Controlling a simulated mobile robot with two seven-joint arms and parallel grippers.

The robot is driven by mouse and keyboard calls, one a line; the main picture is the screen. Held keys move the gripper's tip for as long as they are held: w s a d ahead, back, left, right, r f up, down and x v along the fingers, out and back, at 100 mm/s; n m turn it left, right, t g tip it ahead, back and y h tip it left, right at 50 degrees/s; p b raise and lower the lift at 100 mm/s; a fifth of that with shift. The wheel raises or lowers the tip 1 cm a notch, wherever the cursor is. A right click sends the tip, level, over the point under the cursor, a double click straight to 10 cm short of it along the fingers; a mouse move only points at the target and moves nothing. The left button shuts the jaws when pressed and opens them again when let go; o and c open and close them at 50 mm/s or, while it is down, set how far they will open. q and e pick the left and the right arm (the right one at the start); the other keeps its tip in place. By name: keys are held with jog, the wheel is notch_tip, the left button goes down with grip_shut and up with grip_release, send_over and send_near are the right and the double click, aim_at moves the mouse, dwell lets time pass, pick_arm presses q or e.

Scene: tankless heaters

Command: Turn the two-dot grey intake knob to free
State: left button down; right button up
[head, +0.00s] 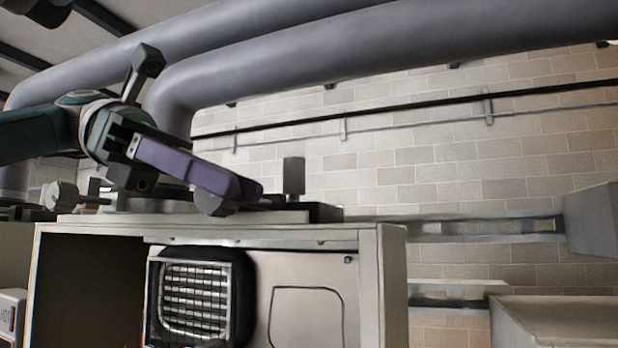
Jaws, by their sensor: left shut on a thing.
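My left gripper (246,189), with purple fingers, reaches in from the left above the top of an open cabinet (392,262). Its fingers are shut on a grey knob (212,205), which shows partly below them. The fingers hide most of this knob, and no dots or free mark can be read on it. Another light grey knob (62,196) stands at the far left of the cabinet top, apart from the gripper. My right gripper is not in view.
A dark grey upright cylinder (293,176) stands on a dark block just right of the fingers. Large grey pipes (400,45) run overhead. Inside the cabinet is a black-framed grille (195,300). More grey units stand at the right.

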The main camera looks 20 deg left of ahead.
pick_arm(q)
jog(key=shift+h, duration=0.8)
jog(key=c, duration=0.7)
grip_release()
jog(key=shift+a, duration=0.1)
